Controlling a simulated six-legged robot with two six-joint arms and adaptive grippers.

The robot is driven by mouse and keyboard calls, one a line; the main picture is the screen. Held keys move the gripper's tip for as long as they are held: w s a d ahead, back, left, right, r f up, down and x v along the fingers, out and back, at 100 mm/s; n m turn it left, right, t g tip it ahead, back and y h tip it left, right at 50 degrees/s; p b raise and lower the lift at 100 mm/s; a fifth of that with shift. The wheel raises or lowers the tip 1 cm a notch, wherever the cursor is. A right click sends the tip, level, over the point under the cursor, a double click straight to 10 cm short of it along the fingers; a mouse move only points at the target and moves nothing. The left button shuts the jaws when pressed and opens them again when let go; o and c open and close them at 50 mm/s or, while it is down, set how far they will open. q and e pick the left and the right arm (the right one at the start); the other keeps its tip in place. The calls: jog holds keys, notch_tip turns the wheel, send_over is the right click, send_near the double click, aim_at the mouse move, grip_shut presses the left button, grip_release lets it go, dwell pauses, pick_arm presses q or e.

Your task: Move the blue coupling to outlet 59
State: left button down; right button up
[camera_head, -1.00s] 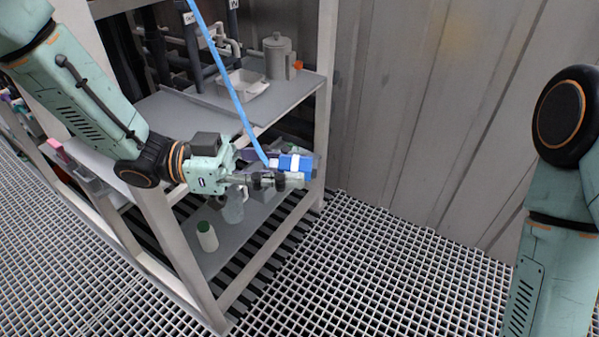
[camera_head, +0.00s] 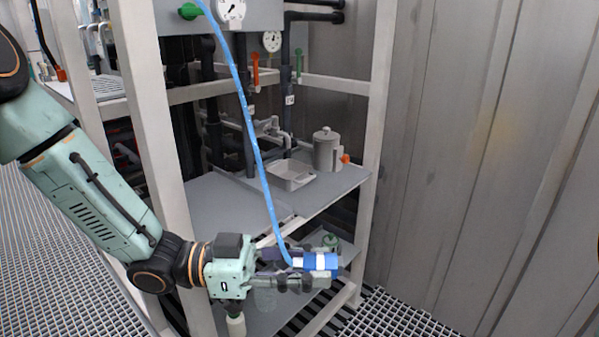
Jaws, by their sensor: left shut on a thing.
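The blue coupling (camera_head: 316,262), blue with a white band, is held in front of the rack at the end of a blue hose (camera_head: 254,145). The hose rises to a green fitting (camera_head: 190,11) at the top of the rack. My left gripper (camera_head: 298,268) is shut on the coupling, its fingers pointing right. The gripper is in front of the shelf's front edge, over the lower shelf. I cannot read any label for outlet 59. My right gripper is out of view.
A grey shelf (camera_head: 225,205) carries a white tray (camera_head: 291,174) and a grey lidded canister (camera_head: 326,150). Pressure gauges (camera_head: 231,10), pipes and an orange-red handle (camera_head: 255,70) are above. Rack posts (camera_head: 378,95) flank the shelf. A corrugated wall (camera_head: 480,130) stands right.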

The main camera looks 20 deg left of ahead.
pick_arm(q)
jog(key=w+a+f+n+t+y, duration=0.1)
jog(key=a+f+t, duration=0.4)
jog(key=f, duration=0.5)
jog(key=a+n+y, duration=0.1)
jog(key=a+n, duration=0.1)
jog(key=shift+f+n+y, duration=0.3)
jog(key=shift+f+n, duration=0.05)
jog(key=shift+n, duration=0.05)
jog(key=shift+w, duration=0.1)
